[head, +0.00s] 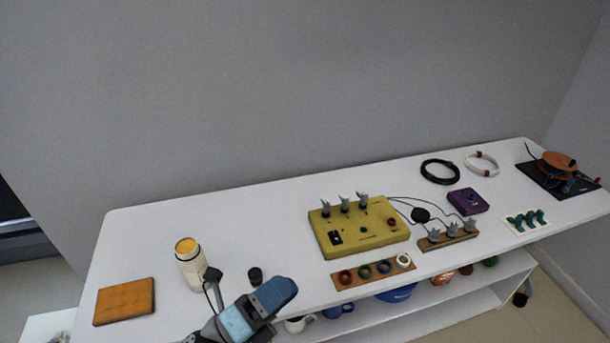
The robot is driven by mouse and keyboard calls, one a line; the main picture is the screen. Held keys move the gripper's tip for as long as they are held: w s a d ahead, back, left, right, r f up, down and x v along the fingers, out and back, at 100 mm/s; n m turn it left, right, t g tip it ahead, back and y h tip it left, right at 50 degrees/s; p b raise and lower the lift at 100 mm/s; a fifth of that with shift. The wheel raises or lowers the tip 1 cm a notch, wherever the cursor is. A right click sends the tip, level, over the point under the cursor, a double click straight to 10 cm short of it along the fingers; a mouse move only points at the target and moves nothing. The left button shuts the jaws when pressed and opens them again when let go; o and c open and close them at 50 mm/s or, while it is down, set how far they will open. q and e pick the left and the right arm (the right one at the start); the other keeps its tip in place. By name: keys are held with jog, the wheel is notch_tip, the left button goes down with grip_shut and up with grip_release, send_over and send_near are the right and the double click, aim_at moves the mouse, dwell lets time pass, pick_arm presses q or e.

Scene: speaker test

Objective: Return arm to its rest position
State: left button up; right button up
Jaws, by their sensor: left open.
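My left gripper (262,303) is in the lower middle of the head view, over the front edge of the white table (160,235). It is open, with blue and light blue parts showing, and I see nothing held in it. Its arm comes in from the bottom edge, and most of that arm is out of the picture. A cream cylinder with a yellow top (190,268) stands just left of the gripper, apart from it. A small black knob-like piece (255,276) lies just behind the gripper. My right gripper is not in view.
An orange block (124,301) lies at left. A yellow test box (358,239) with grey clips stands mid-table, behind a strip of coloured rings (346,279). A purple box (467,201), cable coils (440,171) and an orange-topped device (557,165) are at right. The table's back left is clear.

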pick_arm(q)
jog(key=s+a+f+n+y, duration=0.3)
jog(key=a+f+n+y, duration=0.2)
jog(key=f+n, duration=0.4)
jog(key=s+a+f+n+g+y, duration=0.15)
jog(key=a+f+n+y, duration=0.45)
jog(key=n, duration=0.6)
jog(key=s+a+f+n+y, duration=0.3)
jog(key=a+f+n+y, duration=0.15)
jog(key=f+n, duration=0.5)
notch_tip(320, 180, up, 14)
jog(key=s+p, duration=0.1)
jog(key=p, duration=1.5)
jog(key=shift+s+a, duration=0.15)
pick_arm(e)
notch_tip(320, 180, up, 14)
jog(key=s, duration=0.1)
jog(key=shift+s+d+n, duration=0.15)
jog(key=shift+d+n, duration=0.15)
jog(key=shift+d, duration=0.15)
pick_arm(q)
jog(key=shift+r, duration=0.1)
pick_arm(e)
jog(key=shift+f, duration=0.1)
